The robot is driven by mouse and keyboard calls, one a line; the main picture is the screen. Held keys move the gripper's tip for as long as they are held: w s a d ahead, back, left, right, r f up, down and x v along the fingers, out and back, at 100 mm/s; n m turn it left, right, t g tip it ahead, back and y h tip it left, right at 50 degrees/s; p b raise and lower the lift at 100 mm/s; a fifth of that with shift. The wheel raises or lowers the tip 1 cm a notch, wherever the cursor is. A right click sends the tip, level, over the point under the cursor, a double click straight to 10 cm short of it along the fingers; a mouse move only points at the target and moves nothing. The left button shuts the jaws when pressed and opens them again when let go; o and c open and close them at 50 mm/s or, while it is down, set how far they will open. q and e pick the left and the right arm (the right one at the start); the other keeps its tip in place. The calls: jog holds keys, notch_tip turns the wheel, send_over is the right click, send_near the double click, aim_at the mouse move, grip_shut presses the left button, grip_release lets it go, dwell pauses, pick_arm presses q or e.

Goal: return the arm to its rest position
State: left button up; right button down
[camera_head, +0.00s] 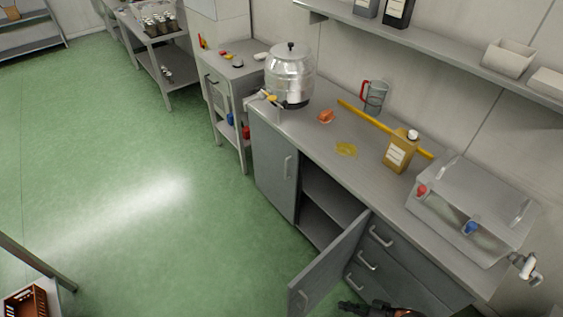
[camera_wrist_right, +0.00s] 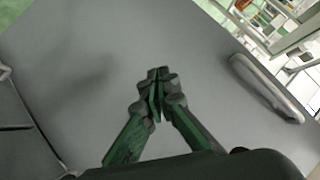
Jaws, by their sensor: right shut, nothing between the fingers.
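My right gripper (camera_head: 362,307) shows at the bottom edge of the head view, low in front of the drawers and close to the open cabinet door (camera_head: 328,262). In the right wrist view my right gripper (camera_wrist_right: 157,76) has its fingers together with nothing between them. Behind the fingers there is a broad grey panel with a bar handle (camera_wrist_right: 266,88); I cannot tell how far the fingertips are from it. Most of my right arm is outside the head view. My left gripper shows in neither view.
The door stands open into the aisle, beside drawers (camera_head: 376,238). The counter (camera_head: 305,135) holds a steel tank (camera_head: 289,72), a jug (camera_head: 376,97), a tan bottle (camera_head: 400,152), a yellow spill (camera_head: 346,149) and a steel box (camera_head: 475,195). Green floor (camera_head: 110,150) at left is free.

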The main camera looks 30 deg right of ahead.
jog(key=s+d+f+g+h, duration=0.1)
jog(key=s+f+g+h, duration=0.15)
jog(key=f, duration=0.55)
jog(key=s+d+f+g+h, duration=0.1)
jog(key=s+d+f+h, duration=0.15)
jog(key=f, duration=0.55)
jog(key=s+a+f+g+h, duration=0.1)
jog(key=s+a+f+g, duration=0.2)
jog(key=s+a+f, duration=0.3)
jog(key=s+a+f+n+g+h, duration=0.1)
jog(key=s+a+f+g, duration=0.2)
jog(key=s, duration=0.9)
notch_tip(320, 180, down, 3)
jog(key=a, duration=0.2)
jog(key=shift+s+a, duration=0.25)
jog(key=shift+a, duration=0.15)
